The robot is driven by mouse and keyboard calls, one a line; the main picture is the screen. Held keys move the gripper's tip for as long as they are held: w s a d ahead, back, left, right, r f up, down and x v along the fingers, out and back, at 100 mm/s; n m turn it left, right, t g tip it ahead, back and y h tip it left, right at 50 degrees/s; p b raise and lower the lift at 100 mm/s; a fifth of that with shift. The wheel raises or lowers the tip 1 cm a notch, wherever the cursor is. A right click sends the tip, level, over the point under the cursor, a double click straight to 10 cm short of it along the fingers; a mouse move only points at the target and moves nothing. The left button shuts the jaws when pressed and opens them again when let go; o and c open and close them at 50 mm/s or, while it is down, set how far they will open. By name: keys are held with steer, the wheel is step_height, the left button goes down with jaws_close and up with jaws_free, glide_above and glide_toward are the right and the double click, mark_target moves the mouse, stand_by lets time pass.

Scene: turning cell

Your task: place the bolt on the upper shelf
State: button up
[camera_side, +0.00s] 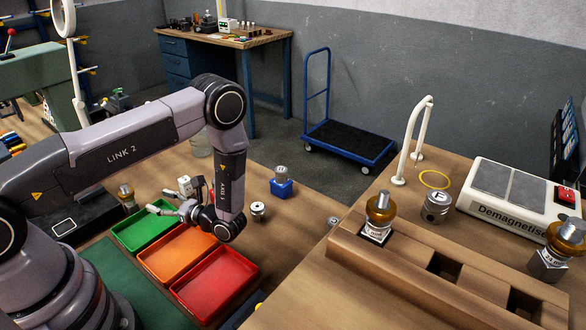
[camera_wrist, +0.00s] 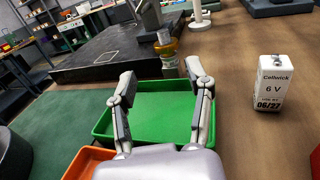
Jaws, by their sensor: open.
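My gripper (camera_wrist: 161,77) is open and empty, with its two fingers spread over the green tray (camera_wrist: 158,124). In the side view my gripper (camera_side: 160,202) hangs low by the green tray (camera_side: 124,238). An amber-topped metal piece (camera_wrist: 166,55) stands upright beyond the fingertips, apart from them; it also shows in the side view (camera_side: 127,196). I cannot make out a bolt in either view; the trays look empty where I can see them.
An orange tray (camera_side: 176,254) and a red tray (camera_side: 216,284) adjoin the green one. A white 6 V block (camera_wrist: 271,83) stands right of my gripper. A blue holder (camera_side: 282,187) and a small metal cylinder (camera_side: 258,211) stand on the bench. A slotted wooden rack (camera_side: 410,257) is at right.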

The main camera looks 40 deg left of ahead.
mark_target(126, 187)
steer(key=x, duration=0.8)
steer(key=shift+s+a+f, duration=0.1)
steer(key=shift+w+x, duration=0.1)
steer(key=shift+x, duration=1.3)
steer(key=shift+w+x, duration=0.15)
steer(key=shift+x, duration=1.2)
steer(key=shift+c, duration=0.2)
jaws_close()
